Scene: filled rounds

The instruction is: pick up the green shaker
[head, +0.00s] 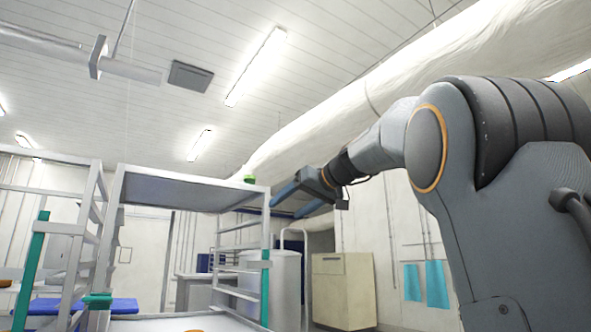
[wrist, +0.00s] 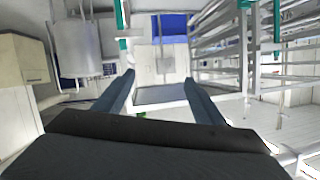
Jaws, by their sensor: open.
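A small green thing, likely the green shaker (head: 249,179), stands on the top panel of the grey-white rack (head: 180,189), near its right end, in the head view. In the wrist view only a small green bit of it (wrist: 142,115) shows at the edge of my gripper's dark palm; the rest is hidden. My gripper (head: 284,209) is open, its two blue-grey fingers pointing left and slightly down, to the right of the green thing and apart from it in the head view. In the wrist view the fingers of my gripper (wrist: 158,80) are spread with nothing held between them.
A second rack (head: 50,225) stands at the left. Teal uprights (head: 265,290) line the racks. A white drum (head: 272,285) and a beige cabinet (head: 343,290) stand behind. A large wrapped duct (head: 400,85) runs overhead. The air above the rack's top looks clear.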

